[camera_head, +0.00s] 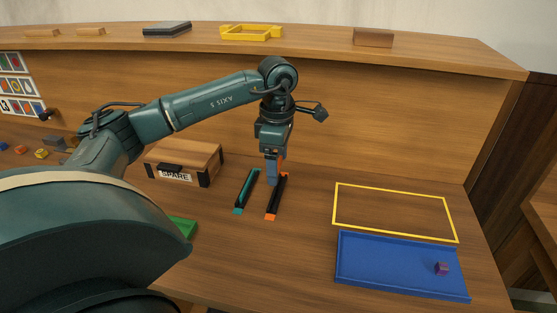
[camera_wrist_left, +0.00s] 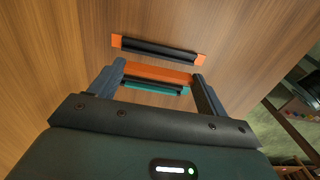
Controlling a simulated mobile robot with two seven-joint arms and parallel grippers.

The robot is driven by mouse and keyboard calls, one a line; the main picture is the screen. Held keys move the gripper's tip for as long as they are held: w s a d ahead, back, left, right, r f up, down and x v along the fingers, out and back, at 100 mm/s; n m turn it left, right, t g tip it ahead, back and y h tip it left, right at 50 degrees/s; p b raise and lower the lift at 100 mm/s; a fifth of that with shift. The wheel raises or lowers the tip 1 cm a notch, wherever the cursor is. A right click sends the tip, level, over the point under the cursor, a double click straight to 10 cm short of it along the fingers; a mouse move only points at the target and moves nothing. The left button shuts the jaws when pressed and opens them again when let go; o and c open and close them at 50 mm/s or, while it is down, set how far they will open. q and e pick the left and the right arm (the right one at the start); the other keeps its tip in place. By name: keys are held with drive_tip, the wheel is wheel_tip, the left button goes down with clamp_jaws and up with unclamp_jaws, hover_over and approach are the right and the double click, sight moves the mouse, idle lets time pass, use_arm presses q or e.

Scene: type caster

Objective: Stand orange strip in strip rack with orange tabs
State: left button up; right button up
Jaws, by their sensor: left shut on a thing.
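My left gripper (camera_head: 273,180) points down over the two strip racks on the table. In the left wrist view its two fingers (camera_wrist_left: 157,80) are shut on an orange strip (camera_wrist_left: 158,73), one finger at each end. The strip rack with orange tabs (camera_head: 277,198) is a long black rack with an orange tab at each end; it also shows in the left wrist view (camera_wrist_left: 158,50), beside the held strip. A similar rack with teal tabs (camera_head: 246,191) lies to its left, partly hidden by the strip in the left wrist view (camera_wrist_left: 150,89). My right gripper is not in view.
A wooden box marked SPARE (camera_head: 190,160) stands left of the racks. A blue tray (camera_head: 385,270) with a small purple block (camera_head: 441,268) and a yellow outline (camera_head: 393,190) are at the right. A raised shelf (camera_head: 320,45) runs along the back.

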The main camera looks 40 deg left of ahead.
use_arm(q)
wheel_tip(320, 180, down, 2)
drive_tip(key=shift+b, duration=0.7)
wheel_tip(320, 180, down, 2)
drive_tip(key=shift+f+b, duration=0.1)
drive_tip(key=shift+b, duration=0.65)
drive_tip(key=shift+f, duration=0.35)
drive_tip(key=shift+f+b, duration=0.1)
drive_tip(key=shift+b, duration=0.2)
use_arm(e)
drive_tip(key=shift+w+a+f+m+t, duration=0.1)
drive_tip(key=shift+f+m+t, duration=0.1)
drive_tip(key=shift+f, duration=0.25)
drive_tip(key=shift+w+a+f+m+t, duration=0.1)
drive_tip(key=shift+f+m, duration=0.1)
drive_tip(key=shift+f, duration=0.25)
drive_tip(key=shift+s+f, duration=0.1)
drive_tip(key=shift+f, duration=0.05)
use_arm(q)
drive_tip(key=shift+f, duration=0.5)
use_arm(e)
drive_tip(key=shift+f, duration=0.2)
use_arm(q)
drive_tip(key=o, duration=1.1)
drive_tip(key=shift+c, duration=0.2)
